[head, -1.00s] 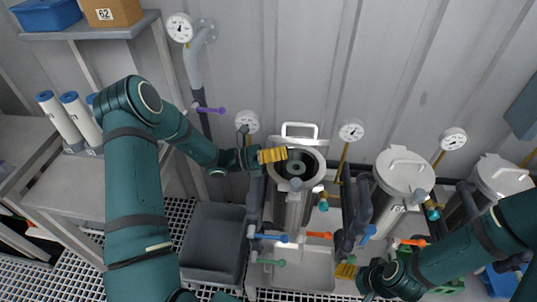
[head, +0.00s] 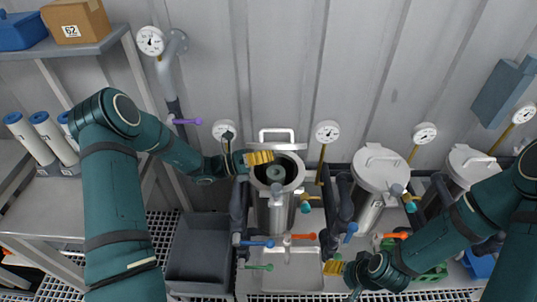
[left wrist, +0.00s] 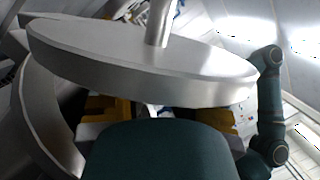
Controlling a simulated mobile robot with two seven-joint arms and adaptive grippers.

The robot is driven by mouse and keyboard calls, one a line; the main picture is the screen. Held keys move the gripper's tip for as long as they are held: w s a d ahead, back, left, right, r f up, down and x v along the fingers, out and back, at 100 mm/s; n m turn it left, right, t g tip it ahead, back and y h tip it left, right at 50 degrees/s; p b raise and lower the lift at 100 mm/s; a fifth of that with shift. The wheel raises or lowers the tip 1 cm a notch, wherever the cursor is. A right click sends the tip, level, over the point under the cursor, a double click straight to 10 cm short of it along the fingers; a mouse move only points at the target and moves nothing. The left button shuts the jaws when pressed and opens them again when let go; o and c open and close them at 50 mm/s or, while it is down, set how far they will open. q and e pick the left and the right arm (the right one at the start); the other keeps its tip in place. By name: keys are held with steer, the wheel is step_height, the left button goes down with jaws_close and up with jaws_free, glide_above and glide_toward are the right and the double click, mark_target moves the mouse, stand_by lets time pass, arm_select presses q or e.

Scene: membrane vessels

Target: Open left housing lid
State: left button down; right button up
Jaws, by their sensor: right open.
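The left housing (head: 272,215) is a steel cylinder with its mouth open and a dark round interior showing. Its lid (head: 277,145) stands raised behind the mouth, with a bar handle on top. My left gripper (head: 259,158), with yellow fingers, is at the left rim of the mouth, beside the raised lid. In the left wrist view the lid (left wrist: 140,62) is a large steel disc close in front of the fingers and hides their tips. The fingers stand apart. My right gripper (head: 333,267) is open and empty, low to the right of the left housing.
Two housings with closed lids, the middle one (head: 381,168) and the right one (head: 470,165), stand to the right. Pipes with coloured valve handles, such as a blue one (head: 257,243), run in front. A grey bin (head: 198,250) and a shelf (head: 85,48) are at left.

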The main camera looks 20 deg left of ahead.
mark_target(268, 130)
arm_select(q)
steer(key=shift+w+r, duration=0.15)
steer(key=shift+r, duration=0.1)
arm_select(e)
steer(key=shift+w+r, duration=0.1)
steer(key=shift+r, duration=0.2)
arm_select(q)
steer(key=shift+w+a+r+n+p, duration=0.1)
steer(key=shift+r+n+p, duration=0.1)
steer(key=shift+n+p, duration=0.3)
steer(key=shift+w+a+r+p, duration=0.2)
steer(key=shift+w+r+p, duration=0.55)
steer(key=shift+r+p, duration=0.4)
steer(key=shift+w+a+r+n+y+p, duration=0.15)
steer(key=shift+w+r+n+y+p, duration=0.3)
steer(key=shift+p, duration=0.3)
steer(key=shift+w+a+r+n+p, duration=0.1)
steer(key=shift+w+r+n+p, duration=0.2)
steer(key=shift+w, duration=0.2)
steer(key=shift+w+a+r+p, duration=0.1)
steer(key=shift+w+a+p, duration=0.15)
steer(key=shift+w, duration=0.45)
arm_select(e)
step_height(268, 130, up, 6)
steer(key=w, duration=0.1)
steer(key=shift+w, duration=0.3)
